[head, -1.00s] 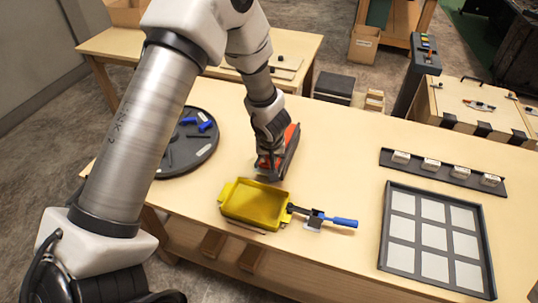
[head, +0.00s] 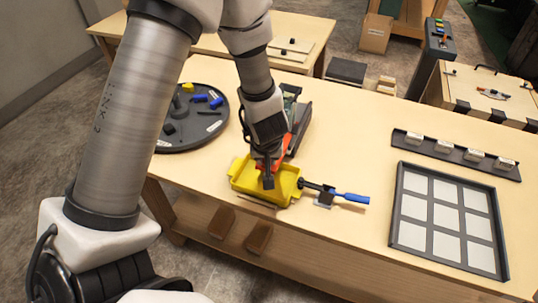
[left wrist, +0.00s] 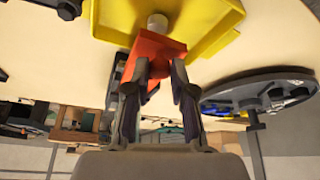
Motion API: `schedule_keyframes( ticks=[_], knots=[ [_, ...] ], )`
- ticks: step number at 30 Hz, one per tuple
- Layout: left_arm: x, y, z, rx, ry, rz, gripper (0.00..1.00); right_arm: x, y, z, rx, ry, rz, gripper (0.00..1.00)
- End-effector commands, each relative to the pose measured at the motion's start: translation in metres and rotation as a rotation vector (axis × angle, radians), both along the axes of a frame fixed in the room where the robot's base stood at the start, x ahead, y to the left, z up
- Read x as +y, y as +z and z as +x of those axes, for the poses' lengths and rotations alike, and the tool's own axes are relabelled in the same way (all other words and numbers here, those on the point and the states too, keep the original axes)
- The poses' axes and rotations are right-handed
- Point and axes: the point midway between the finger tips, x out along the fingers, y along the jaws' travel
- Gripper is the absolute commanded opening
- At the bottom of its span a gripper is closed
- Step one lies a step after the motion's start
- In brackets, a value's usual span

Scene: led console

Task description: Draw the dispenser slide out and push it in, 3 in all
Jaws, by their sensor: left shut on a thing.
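The dispenser (head: 299,130) is a dark grey body standing behind the yellow tray. Its orange-red slide (head: 287,143) sticks out of its front, reaching over the back of the tray. My left gripper (head: 268,178) is shut on the slide. In the left wrist view the orange slide (left wrist: 158,46) sits between the two fingers (left wrist: 160,75), and the yellow tray (left wrist: 195,22) lies beyond it. A pale cylinder (left wrist: 158,22) shows just past the slide's end; I cannot tell whether it touches the tray. My arm hides part of the dispenser. My right gripper is not in view.
A blue-handled tool (head: 349,198) sits right of the yellow tray (head: 246,183). A dark round turntable (head: 190,135) with small parts is at left. A grey grid tray (head: 396,228) and a rack of white blocks (head: 405,143) are at right.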

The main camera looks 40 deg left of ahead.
Motion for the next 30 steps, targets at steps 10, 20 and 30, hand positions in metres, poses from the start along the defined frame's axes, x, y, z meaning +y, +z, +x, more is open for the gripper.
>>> schedule_keyframes(
  ticks=[10,20,30],
  knots=[
    [0.0,-0.002,-0.003,0.009,0.001,-0.003,0.49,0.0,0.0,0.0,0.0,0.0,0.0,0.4],
    [-0.006,0.026,-0.01,0.002,0.0,-0.002,0.49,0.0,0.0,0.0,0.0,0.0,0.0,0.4],
    [-0.021,0.087,-0.031,0.004,0.003,-0.001,0.49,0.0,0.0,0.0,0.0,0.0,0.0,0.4]
  ],
)
